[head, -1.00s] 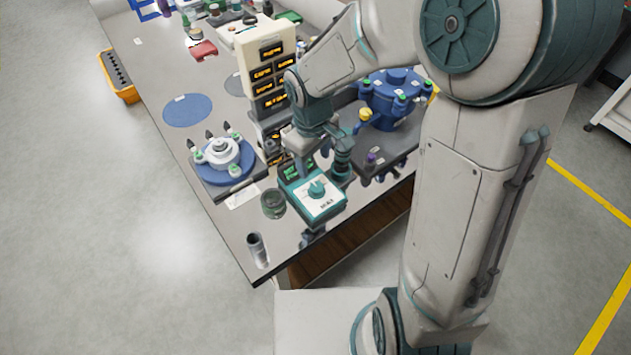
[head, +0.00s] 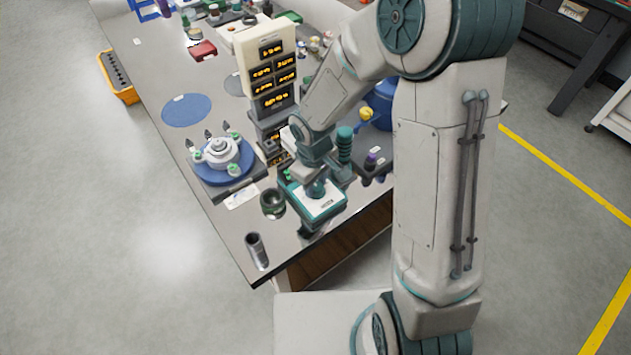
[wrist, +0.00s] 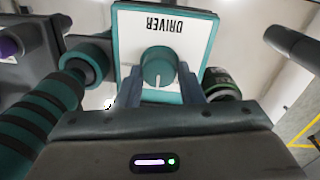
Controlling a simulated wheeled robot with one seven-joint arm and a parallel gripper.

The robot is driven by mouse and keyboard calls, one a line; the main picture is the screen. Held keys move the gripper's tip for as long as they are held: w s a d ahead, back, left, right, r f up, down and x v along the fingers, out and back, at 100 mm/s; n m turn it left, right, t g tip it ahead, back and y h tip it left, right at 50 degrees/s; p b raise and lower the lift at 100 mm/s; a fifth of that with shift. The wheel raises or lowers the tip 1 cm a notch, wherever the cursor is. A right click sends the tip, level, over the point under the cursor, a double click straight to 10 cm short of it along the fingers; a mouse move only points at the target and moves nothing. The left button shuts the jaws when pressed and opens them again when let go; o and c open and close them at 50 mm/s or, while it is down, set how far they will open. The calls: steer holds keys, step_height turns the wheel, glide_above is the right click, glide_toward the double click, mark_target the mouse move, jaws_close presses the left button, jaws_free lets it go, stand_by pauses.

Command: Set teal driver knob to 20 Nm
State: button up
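The teal driver unit (head: 328,203) stands near the table's front corner, with a white top plate. Its teal knob (wrist: 157,67) shows in the wrist view below the upside-down word DRIVER. The knob's white line points toward the bottom of that view. My gripper (wrist: 158,80) is open, with one finger on each side of the knob; I cannot tell whether they touch it. In the head view my gripper (head: 316,184) is over the unit and hides most of the knob. The scale marks are not readable.
A teal-ribbed handle (wrist: 40,115) stands close at the left in the wrist view, and a dark green-labelled jar (wrist: 221,83) at the right. A display tower (head: 268,75), a blue-based flange (head: 222,160) and a metal cylinder (head: 257,250) stand around the unit.

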steer(key=c, duration=0.4)
steer(key=m+b, duration=0.3)
steer(key=m, duration=0.1)
steer(key=shift+f, duration=0.15)
steer(key=shift+w+m+b, duration=0.1)
steer(key=shift+m+b, duration=0.95)
steer(key=shift+m, duration=0.75)
steer(key=shift+r, duration=0.2)
steer(key=o, duration=1)
steer(key=shift+r, duration=0.1)
